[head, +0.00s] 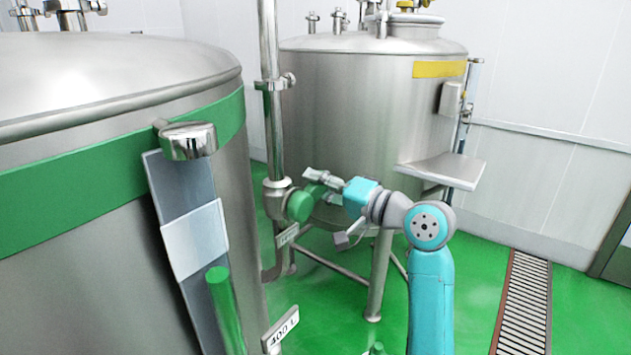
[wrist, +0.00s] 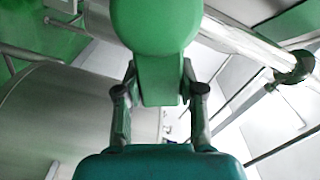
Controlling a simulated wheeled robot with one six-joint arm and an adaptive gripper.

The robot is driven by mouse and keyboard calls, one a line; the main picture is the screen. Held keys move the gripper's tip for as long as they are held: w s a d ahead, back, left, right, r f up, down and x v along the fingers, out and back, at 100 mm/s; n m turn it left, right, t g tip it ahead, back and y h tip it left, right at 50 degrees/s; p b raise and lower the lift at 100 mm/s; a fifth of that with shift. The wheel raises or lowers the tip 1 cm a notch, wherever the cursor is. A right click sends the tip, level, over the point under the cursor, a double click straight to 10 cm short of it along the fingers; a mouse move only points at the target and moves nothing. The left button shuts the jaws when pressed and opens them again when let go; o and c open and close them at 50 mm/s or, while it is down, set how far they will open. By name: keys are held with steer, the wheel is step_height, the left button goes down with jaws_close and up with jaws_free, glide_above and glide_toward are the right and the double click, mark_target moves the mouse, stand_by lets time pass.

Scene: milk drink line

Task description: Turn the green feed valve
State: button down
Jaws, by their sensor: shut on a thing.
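The green feed valve handle (head: 300,206) sits on a vertical steel pipe (head: 270,110) between the two tanks in the head view. In the wrist view the green handle (wrist: 155,25) fills the top middle, a round knob with a narrower green part reaching down between my fingers. My gripper (head: 318,185) is at the handle, its fingers on either side of the green part. In the wrist view my gripper (wrist: 157,85) is shut on this part. The far finger contact is partly hidden in the head view.
A large steel tank (head: 90,270) with a green band stands close at left. A second steel tank (head: 340,100) with a yellow label stands behind. A small steel shelf (head: 443,170) juts out at its right. A floor drain grate (head: 522,300) lies at right; green floor around it is clear.

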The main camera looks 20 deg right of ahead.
steer(key=shift+w+d+f+m, duration=0.15)
steer(key=shift+f+m, duration=0.45)
steer(key=shift+m, duration=0.55)
steer(key=shift+d+f+m, duration=0.1)
steer(key=shift+f+m, duration=0.5)
steer(key=shift+m, duration=0.55)
steer(key=shift+f, duration=0.1)
steer(key=c, duration=0.7)
jaws_free()
steer(key=v, duration=1.2)
